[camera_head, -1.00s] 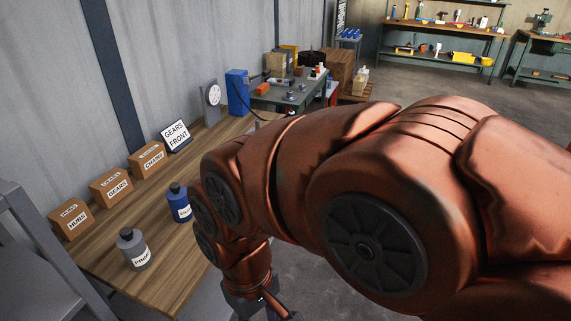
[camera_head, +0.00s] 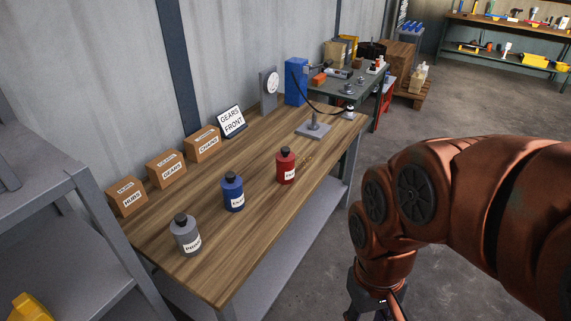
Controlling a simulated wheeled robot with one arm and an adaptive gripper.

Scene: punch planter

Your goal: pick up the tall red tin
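The red tin (camera_head: 286,166) stands upright on the wooden workbench (camera_head: 240,262), with a black cap and a white label low on its side. It is the rightmost of three similar tins in a slanting row. My gripper (camera_head: 376,306) hangs beyond the bench's right edge, above the floor, apart from the tin. Its fingers are mostly cut off by the bottom of the picture, so I cannot tell whether they are open or shut.
A blue tin (camera_head: 232,191) and a grey tin (camera_head: 185,235) stand left of the red one. Boxes labelled Hubs (camera_head: 127,197), Gears (camera_head: 166,169) and Chains (camera_head: 203,143) line the wall. A grey stand (camera_head: 313,128) is behind the red tin. A grey shelf (camera_head: 60,200) is at left.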

